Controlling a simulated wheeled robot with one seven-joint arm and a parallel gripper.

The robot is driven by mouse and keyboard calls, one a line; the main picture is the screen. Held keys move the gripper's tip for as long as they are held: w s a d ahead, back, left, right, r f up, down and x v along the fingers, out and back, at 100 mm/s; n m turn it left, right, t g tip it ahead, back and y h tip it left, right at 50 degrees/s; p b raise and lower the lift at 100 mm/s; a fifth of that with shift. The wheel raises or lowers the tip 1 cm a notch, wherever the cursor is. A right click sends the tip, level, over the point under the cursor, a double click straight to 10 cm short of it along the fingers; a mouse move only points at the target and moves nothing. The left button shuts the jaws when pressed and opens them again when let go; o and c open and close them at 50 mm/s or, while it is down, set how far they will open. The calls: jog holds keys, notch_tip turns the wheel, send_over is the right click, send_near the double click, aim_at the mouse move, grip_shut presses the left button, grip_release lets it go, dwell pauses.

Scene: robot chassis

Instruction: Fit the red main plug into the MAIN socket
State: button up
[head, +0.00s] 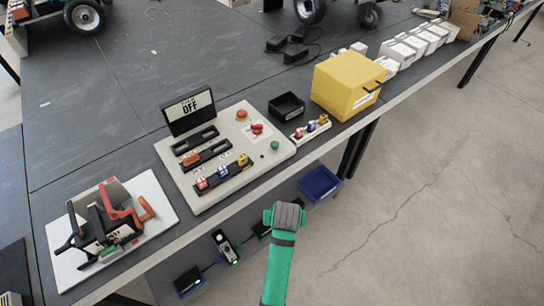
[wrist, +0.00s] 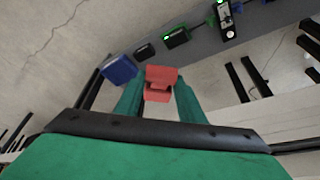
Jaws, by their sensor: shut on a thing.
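My gripper (head: 285,215) is in front of the table edge, to the lower right of the control panel, apart from it. In the wrist view my gripper (wrist: 159,95) is shut on a red plug (wrist: 160,76), held between the green fingers. The plug is hidden in the head view. The pale panel (head: 262,165) lies on the dark table, with a sign reading OFF (head: 189,106) at its back. Dark socket strips (head: 195,140) run across it. The front strip carries red, blue and yellow pieces (head: 222,172). The MAIN label is too small to read.
A black tray (head: 287,106), a small rack of coloured pieces (head: 311,129) and a yellow box (head: 347,84) stand right of the panel. A white board with clamp-like tools (head: 150,245) lies left. A blue bin (head: 319,184) and devices (head: 225,246) sit below the tabletop.

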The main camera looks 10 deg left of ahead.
jog(key=d+f+m, duration=0.2)
jog(key=d+f, duration=0.3)
jog(key=f, duration=0.3)
jog(key=shift+h, duration=0.4)
jog(key=shift+w+d+r, duration=0.1)
jog(key=shift+w+r, duration=0.05)
jog(key=shift+w, duration=0.05)
